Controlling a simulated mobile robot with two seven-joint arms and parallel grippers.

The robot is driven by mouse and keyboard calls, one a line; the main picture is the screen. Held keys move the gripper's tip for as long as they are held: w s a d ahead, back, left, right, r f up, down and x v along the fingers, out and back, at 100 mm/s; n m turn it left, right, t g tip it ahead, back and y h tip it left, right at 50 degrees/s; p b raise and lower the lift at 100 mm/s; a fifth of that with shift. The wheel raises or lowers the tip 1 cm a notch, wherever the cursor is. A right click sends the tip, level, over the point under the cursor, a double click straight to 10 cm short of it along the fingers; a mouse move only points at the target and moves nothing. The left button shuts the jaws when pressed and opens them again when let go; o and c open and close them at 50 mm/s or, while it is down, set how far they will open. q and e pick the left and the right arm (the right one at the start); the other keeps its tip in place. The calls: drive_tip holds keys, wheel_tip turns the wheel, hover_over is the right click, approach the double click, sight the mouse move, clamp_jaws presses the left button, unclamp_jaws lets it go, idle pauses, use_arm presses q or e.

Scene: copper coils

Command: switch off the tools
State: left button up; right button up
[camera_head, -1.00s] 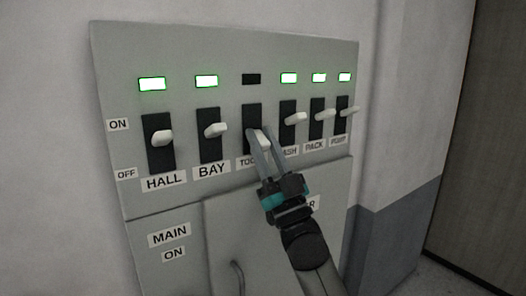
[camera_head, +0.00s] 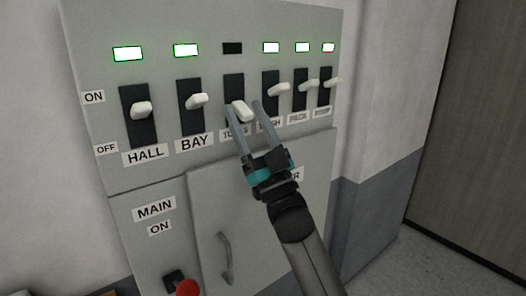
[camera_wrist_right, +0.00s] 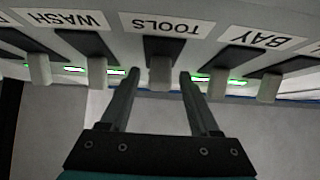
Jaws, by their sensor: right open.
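The TOOLS switch has a white lever (camera_head: 241,112) that sits low in its black slot, near OFF level. Its lamp (camera_head: 232,48) is dark. The TOOLS label (camera_wrist_right: 166,25) reads upside down in the right wrist view and is partly covered in the head view. My right gripper (camera_head: 245,106) is open, with one finger on either side of the TOOLS lever. In the wrist view the lever (camera_wrist_right: 160,72) stands between the spread fingers (camera_wrist_right: 159,73), with a gap on both sides. My left gripper is not in view.
The HALL lever (camera_head: 141,110), BAY lever (camera_head: 197,101) and WASH lever (camera_head: 279,89) are higher in their slots, as are the RACK and PUMP levers; their lamps glow green. Below are a cabinet door handle (camera_head: 226,258) and a red knob (camera_head: 187,288).

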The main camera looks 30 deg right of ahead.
drive_tip(key=b+v, duration=0.2)
drive_tip(key=v, duration=1.2)
drive_tip(key=shift+s+f, duration=0.15)
